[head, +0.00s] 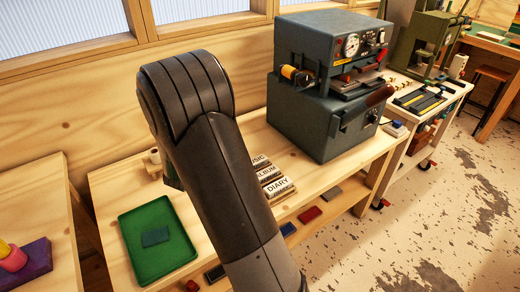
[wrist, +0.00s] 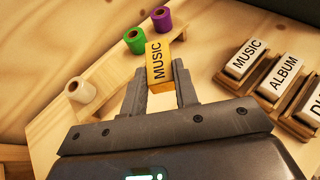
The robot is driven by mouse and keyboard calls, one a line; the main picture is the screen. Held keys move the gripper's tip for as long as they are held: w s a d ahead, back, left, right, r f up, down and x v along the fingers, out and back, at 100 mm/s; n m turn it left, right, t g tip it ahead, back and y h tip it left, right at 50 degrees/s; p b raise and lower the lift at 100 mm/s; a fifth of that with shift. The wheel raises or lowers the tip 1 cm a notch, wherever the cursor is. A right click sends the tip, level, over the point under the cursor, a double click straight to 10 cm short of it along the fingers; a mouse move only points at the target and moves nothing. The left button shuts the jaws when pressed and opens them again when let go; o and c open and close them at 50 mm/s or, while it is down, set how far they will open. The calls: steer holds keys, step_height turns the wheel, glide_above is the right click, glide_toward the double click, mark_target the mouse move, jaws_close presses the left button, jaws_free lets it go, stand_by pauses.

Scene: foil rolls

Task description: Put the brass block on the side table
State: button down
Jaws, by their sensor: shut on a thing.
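In the wrist view, a yellow, brass-coloured block (wrist: 158,62) marked MUSIC stands out between the fingertips of my gripper (wrist: 160,82). My gripper is shut on it, over the wooden bench (head: 105,188). In the head view my own arm hides the gripper and the block. Two tables could be the side table, and I cannot tell which: a wooden one (head: 30,215) at the left edge, and a white-topped one (head: 455,92) right of the bench, with dark tools on it.
White (wrist: 82,90), green (wrist: 135,38) and purple (wrist: 161,17) rolls stand beyond the gripper. Label blocks (wrist: 280,76) sit in wooden holders to the right. A green tray (head: 133,265) lies at the bench's front left. A grey press machine (head: 318,105) stands at its right end.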

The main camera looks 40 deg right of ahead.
steer(key=d+f+m+g+h, duration=0.2)
steer(key=d+m+g, duration=0.1)
steer(key=d, duration=0.4)
steer(key=s+d+f+m+g+h, duration=0.1)
steer(key=d+m+g, duration=0.2)
steer(key=d, duration=0.5)
steer(key=s+d+f+m+g+h, duration=0.1)
steer(key=d+f+m+g+h, duration=0.1)
steer(key=d+m+g, duration=0.2)
steer(key=shift+d+f+h, duration=0.15)
steer(key=shift+d+f, duration=0.05)
steer(key=shift+d, duration=0.75)
steer(key=shift+d+f+h, duration=0.15)
steer(key=shift+d, duration=0.8)
steer(key=shift+s+d+f+g, duration=0.1)
steer(key=shift+d+f+g, duration=0.1)
steer(key=shift+g, duration=0.1)
steer(key=shift+w+a+f+m, duration=0.1)
steer(key=shift+w+f+m, duration=0.15)
steer(key=shift+m, duration=0.05)
steer(key=w+a+f, duration=0.4)
steer(key=w, duration=0.1)
steer(key=w+a+f, duration=0.2)
steer(key=w, duration=0.1)
steer(key=shift+w+a+f, duration=0.15)
steer(key=shift+a+f, duration=0.15)
steer(key=shift+a, duration=0.1)
steer(key=shift+f, duration=1.95)
steer(key=shift+f, duration=0.1)
